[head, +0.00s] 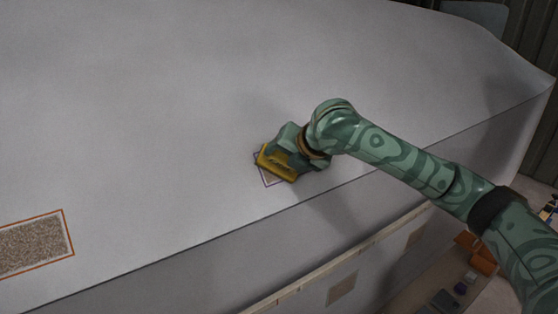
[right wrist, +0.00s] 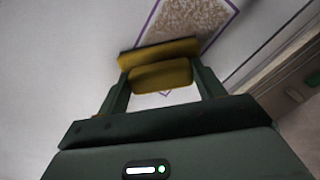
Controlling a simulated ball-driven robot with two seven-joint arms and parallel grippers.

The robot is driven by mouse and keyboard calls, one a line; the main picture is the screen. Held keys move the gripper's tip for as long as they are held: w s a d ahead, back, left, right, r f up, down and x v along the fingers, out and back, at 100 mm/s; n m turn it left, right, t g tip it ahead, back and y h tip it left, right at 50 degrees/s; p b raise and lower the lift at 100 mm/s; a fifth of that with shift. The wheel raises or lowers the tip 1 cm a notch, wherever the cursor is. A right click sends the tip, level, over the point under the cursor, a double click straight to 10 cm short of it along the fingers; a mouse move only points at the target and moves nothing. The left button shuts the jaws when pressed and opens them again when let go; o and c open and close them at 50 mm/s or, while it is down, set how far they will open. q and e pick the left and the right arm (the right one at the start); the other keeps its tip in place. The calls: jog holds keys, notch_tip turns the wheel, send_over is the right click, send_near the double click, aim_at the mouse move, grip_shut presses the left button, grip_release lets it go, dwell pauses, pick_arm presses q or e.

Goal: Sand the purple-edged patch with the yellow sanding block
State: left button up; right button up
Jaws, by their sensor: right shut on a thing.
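The yellow sanding block (head: 275,163) is held by my right gripper (head: 287,155) over the purple-edged patch (head: 270,182) on the pale hull. In the head view the block and gripper cover most of the patch. In the right wrist view the block (right wrist: 160,70) sits between the two fingers of my right gripper (right wrist: 162,82), which is shut on it. The speckled brown patch with its purple border (right wrist: 185,20) shows beyond the block, and a purple corner shows just below it. I cannot tell whether the block touches the surface. My left gripper is not in view.
An orange-edged speckled patch (head: 35,245) lies on the hull at the lower left. The hull (head: 150,100) has an edge running from lower left to upper right. Below it are a ledge (head: 345,255) and a bench with orange (head: 482,260) and dark items.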

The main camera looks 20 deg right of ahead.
jog(key=shift+w+d+f, duration=0.1)
jog(key=shift+w+d, duration=0.15)
jog(key=shift+d, duration=1.5)
jog(key=shift+w+d+r, duration=0.1)
jog(key=shift+w+d, duration=0.1)
jog(key=shift+d, duration=1.5)
jog(key=shift+w+d+f, duration=0.1)
jog(key=shift+w+d, duration=0.15)
jog(key=shift+d, duration=1.5)
jog(key=shift+s+a, duration=0.35)
jog(key=shift+a, duration=2.15)
jog(key=shift+s+a, duration=0.35)
jog(key=shift+a, duration=2.15)
jog(key=shift+s+a, duration=0.35)
jog(key=shift+a, duration=2.15)
jog(key=shift+o, duration=1.2)
jog(key=shift+c, duration=1.2)
jog(key=shift+s+d+r, duration=0.1)
jog(key=shift+s+r, duration=0.3)
jog(key=shift+r, duration=0.05)
jog(key=shift+v, duration=2.5)
jog(key=shift+w, duration=0.1)
